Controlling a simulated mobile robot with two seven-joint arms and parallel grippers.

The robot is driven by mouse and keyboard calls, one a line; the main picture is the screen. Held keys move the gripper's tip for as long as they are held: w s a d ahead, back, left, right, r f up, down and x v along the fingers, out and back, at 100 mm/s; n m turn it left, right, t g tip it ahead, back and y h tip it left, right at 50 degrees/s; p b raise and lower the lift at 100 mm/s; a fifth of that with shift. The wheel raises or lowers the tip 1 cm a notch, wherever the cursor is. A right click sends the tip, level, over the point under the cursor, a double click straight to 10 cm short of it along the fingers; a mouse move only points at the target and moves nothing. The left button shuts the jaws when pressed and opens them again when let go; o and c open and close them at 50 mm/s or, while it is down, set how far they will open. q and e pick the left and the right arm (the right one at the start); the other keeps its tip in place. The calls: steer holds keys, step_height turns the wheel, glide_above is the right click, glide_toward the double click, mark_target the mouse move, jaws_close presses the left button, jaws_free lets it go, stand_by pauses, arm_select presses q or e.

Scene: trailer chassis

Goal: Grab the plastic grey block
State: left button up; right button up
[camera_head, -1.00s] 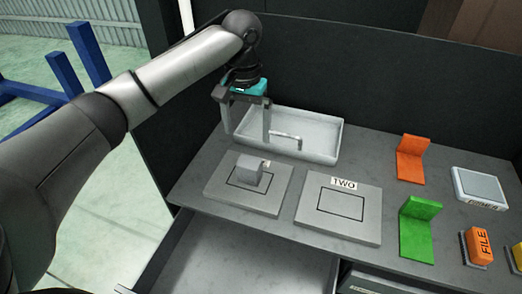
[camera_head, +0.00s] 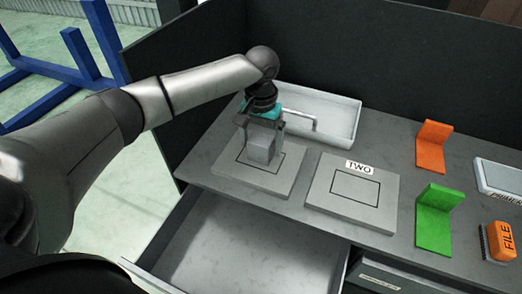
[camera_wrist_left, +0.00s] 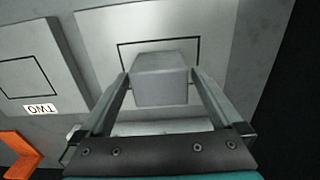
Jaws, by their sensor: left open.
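The grey block (camera_head: 262,146) stands on the left square plate (camera_head: 232,172), inside its black outlined square. In the left wrist view the block (camera_wrist_left: 161,80) sits between the two fingers. My left gripper (camera_head: 260,150) is lowered over the block from above, with a finger on each side of it. In the left wrist view my left gripper (camera_wrist_left: 160,85) is open, and small gaps show between the fingers and the block. The block still rests on the plate. My right gripper is not in view.
A white tray (camera_head: 340,105) with a thin metal bar stands behind the block. The plate marked TWO (camera_head: 325,205) lies to the right. Orange (camera_head: 432,145) and green (camera_head: 436,215) angled pieces stand further right. An open drawer (camera_head: 240,245) is in front.

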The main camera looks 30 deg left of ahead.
arm_select(q)
step_height(320, 180, down, 2)
steer(key=shift+f, duration=0.25)
steer(key=c, duration=1.3)
steer(key=shift+r, duration=0.1)
steer(key=shift+c, duration=0.8)
steer(key=shift+r, duration=0.1)
